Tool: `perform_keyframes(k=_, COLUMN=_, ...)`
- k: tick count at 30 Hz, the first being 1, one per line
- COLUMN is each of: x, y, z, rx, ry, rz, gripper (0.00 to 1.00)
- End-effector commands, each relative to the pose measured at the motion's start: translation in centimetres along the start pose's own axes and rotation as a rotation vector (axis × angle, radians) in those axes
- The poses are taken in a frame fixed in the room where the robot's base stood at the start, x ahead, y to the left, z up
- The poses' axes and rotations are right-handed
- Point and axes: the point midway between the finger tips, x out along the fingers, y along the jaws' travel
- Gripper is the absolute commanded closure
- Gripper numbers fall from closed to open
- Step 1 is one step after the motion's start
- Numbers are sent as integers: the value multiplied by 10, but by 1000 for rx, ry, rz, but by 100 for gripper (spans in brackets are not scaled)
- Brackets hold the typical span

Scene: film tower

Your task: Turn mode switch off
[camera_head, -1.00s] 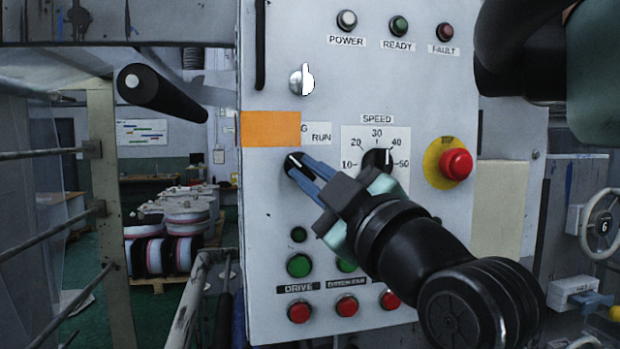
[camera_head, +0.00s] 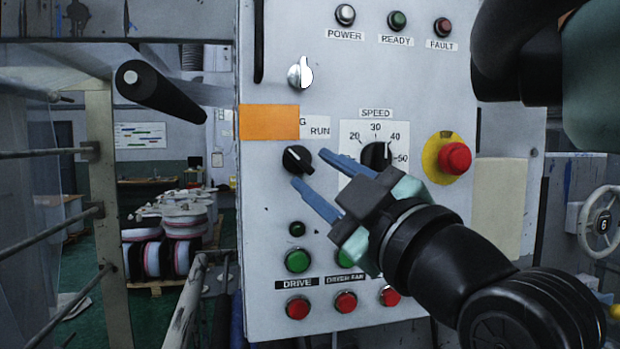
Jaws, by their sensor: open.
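The mode switch (camera_head: 297,159) is a black round knob on the grey control panel, below a partly covered label that ends in "G" and reads "RUN" (camera_head: 320,132). A pale mark on the knob seems to point to the upper left, away from "RUN". My gripper (camera_head: 310,168) is open, with its two blue fingers pointing at the knob from the lower right. One fingertip is at the knob's upper right and the other just below it. The knob is in plain view; I cannot tell whether a finger touches it.
An orange patch (camera_head: 269,122) covers part of the label. The speed dial (camera_head: 376,156) is just right of my upper finger. A red emergency button (camera_head: 455,157) is farther right. Green (camera_head: 297,261) and red (camera_head: 298,308) buttons sit below.

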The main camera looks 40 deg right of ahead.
Motion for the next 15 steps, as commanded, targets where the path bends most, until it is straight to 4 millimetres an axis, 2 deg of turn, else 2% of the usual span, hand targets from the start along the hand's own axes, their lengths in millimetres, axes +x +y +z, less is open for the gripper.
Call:
perform_keyframes(k=1, x=-14, y=-2, z=4, rx=-1, ry=0, rz=5, gripper=57)
perform_keyframes(k=3, x=-30, y=-3, z=4, rx=-3, ry=-1, rz=5, gripper=57)
perform_keyframes(k=9, x=-71, y=-2, z=3, rx=-3, ry=-1, rz=4, gripper=57)
perform_keyframes(k=15, x=-94, y=0, z=1, rx=-2, ry=-1, rz=2, gripper=57)
